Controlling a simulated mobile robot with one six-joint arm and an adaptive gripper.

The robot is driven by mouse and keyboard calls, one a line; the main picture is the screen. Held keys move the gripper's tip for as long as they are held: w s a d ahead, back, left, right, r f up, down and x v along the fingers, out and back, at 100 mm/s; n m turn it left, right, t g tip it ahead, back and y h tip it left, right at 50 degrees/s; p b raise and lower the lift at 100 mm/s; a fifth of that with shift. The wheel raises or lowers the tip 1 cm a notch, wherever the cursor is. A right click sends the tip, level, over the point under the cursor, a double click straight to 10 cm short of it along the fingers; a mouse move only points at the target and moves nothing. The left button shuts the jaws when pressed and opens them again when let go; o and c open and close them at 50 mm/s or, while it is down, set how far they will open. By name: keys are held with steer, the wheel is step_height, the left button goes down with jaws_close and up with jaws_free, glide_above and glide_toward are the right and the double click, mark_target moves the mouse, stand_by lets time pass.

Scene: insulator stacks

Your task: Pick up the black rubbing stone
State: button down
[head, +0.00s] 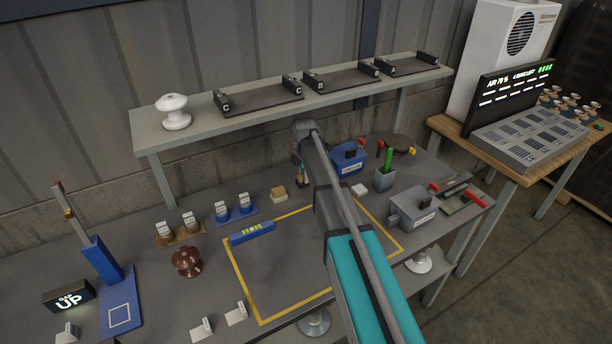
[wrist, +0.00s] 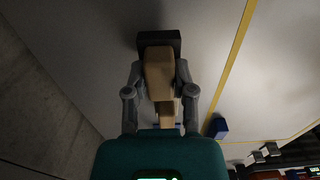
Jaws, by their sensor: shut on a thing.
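The black rubbing stone (wrist: 158,37) shows in the wrist view as a dark block at the far end of a tan, handle-like part (wrist: 158,72). My gripper (wrist: 159,70) has its two grey fingers closed on either side of the tan part. In the head view my gripper (head: 302,176) points down over the back middle of the bench, with a small dark piece (head: 303,184) at its tip. My arm hides part of this area. I cannot tell whether the stone touches the bench or hangs just above it.
A tan block (head: 278,194) lies just left of my gripper. A blue box (head: 347,158) and a grey cup with a green item (head: 384,180) stand to the right. A shelf (head: 200,136) runs behind. The yellow-outlined area (head: 270,272) in front is mostly clear.

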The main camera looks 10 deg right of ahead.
step_height(320, 180, up, 2)
steer(key=shift+r+p, duration=0.1)
steer(key=shift+p, duration=0.65)
steer(key=s+d, duration=0.2)
steer(key=s, duration=0.3)
steer(key=s+d, duration=0.1)
steer(key=s, duration=0.5)
steer(key=s+d, duration=0.2)
steer(key=s, duration=0.4)
steer(key=shift+s+d+f+b, duration=0.1)
steer(key=shift+d+f+b, duration=0.2)
steer(key=shift+f, duration=0.05)
steer(key=c, duration=1.1)
jaws_free()
jaws_close()
steer(key=shift+s, duration=0.15)
